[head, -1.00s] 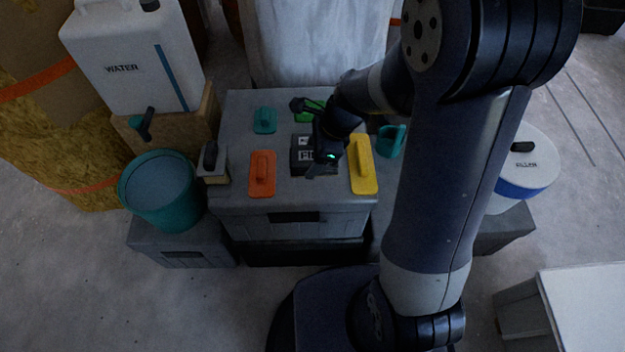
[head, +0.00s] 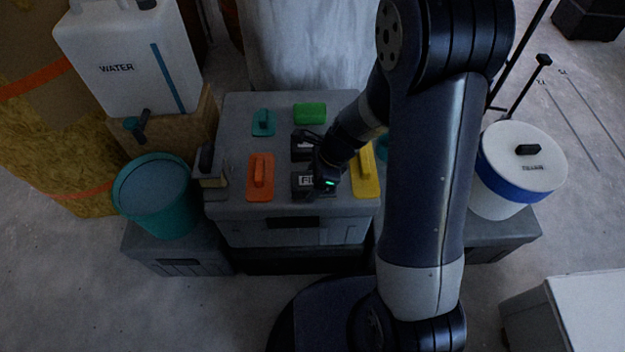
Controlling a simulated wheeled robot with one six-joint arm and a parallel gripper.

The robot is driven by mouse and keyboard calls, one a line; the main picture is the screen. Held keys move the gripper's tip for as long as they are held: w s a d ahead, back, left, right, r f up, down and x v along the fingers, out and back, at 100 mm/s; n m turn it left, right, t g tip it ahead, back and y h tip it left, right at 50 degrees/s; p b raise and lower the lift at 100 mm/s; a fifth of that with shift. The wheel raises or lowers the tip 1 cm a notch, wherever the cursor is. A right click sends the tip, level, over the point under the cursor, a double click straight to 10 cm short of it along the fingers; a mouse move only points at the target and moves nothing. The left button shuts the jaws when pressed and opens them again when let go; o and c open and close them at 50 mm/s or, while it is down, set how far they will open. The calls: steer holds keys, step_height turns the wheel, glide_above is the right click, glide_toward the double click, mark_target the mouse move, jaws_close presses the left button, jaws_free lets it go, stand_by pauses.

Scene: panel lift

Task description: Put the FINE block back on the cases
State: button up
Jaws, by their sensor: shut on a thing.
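The FINE block (head: 304,184) is dark, with a pale label of which "FI" shows. It is at the front middle of the grey cases (head: 230,207), between an orange float (head: 261,178) and a yellow float (head: 366,178). My gripper (head: 325,178) is shut on the block's right part and hides the rest of the label. I cannot tell whether the block touches the case top or hangs just above it. A second dark block (head: 302,143) with a pale label lies behind it, partly hidden by my arm.
A teal float (head: 263,122) and a green block (head: 310,113) lie at the back of the case top. A teal bucket (head: 155,200) and a water canister (head: 125,60) stand left. A white bucket with a blue band (head: 520,165) stands right. My arm hides the case's right side.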

steer(key=o, duration=1)
steer(key=p+v, duration=0.4)
steer(key=v, duration=0.8)
steer(key=shift+r, duration=0.1)
